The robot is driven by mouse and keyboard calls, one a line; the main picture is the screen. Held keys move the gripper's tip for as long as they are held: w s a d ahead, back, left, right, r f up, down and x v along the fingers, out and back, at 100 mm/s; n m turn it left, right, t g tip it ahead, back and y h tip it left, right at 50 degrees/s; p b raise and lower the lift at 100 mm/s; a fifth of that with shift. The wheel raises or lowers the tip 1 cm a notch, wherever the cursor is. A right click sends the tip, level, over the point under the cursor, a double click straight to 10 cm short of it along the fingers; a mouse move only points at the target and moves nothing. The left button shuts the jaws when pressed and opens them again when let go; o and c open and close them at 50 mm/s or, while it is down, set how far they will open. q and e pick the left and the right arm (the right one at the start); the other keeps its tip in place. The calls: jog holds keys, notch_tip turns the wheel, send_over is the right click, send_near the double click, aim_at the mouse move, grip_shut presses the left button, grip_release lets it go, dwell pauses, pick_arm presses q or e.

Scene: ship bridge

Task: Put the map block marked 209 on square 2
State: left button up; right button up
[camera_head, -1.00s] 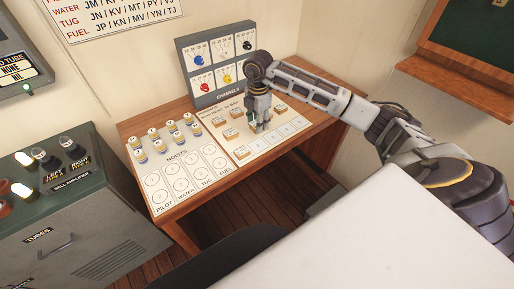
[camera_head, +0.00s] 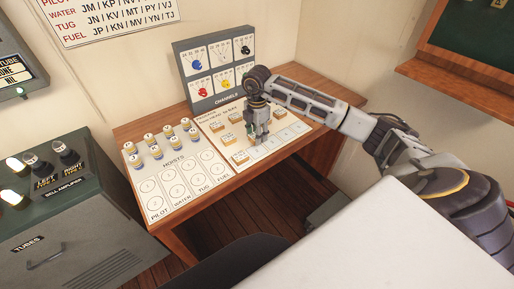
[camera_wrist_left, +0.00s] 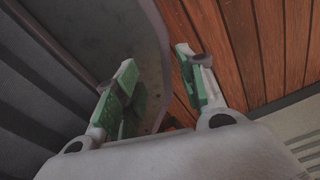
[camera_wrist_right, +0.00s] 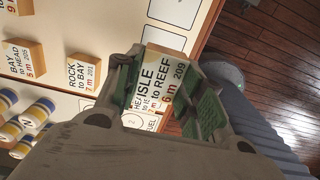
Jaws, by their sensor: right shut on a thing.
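The block marked 209 (camera_wrist_right: 172,82) reads "ISLE to REEF 6 m" in the right wrist view. My right gripper (camera_wrist_right: 165,90) is shut on it, with a green-padded finger on either side. Another block (camera_wrist_right: 140,98), its label partly covered, shows just beyond it. In the head view my right gripper (camera_head: 262,141) points down over the passage board (camera_head: 217,127), close behind the row of squares (camera_head: 282,138). The held block is hard to make out there, and I cannot tell whether it touches the board. My left gripper (camera_wrist_left: 157,62) is open and empty.
Several other map blocks (camera_head: 240,158) lie on the board left of and behind my right gripper. The hoists board (camera_head: 158,183) with several striped pieces (camera_head: 150,139) lies to the left. The channels panel (camera_head: 228,101) stands behind. Squares right of the gripper look free.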

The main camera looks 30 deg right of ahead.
aim_at(257, 151)
jog(key=shift+f, duration=0.55)
jog(key=shift+f+b, duration=0.55)
jog(key=shift+f, duration=0.2)
jog(key=shift+f+b, duration=0.5)
jog(key=shift+f, duration=0.05)
jog(key=shift+f+b, duration=0.45)
jog(key=shift+f, duration=0.25)
jog(key=shift+f+b, duration=0.35)
jog(key=shift+f, duration=0.3)
jog(key=o, duration=0.7)
jog(key=shift+o, duration=1.2)
pick_arm(q)
jog(key=w+a+f, duration=0.1)
jog(key=a+f, duration=0.3)
jog(key=shift+a+y, duration=0.3)
jog(key=shift+a, duration=0.1)
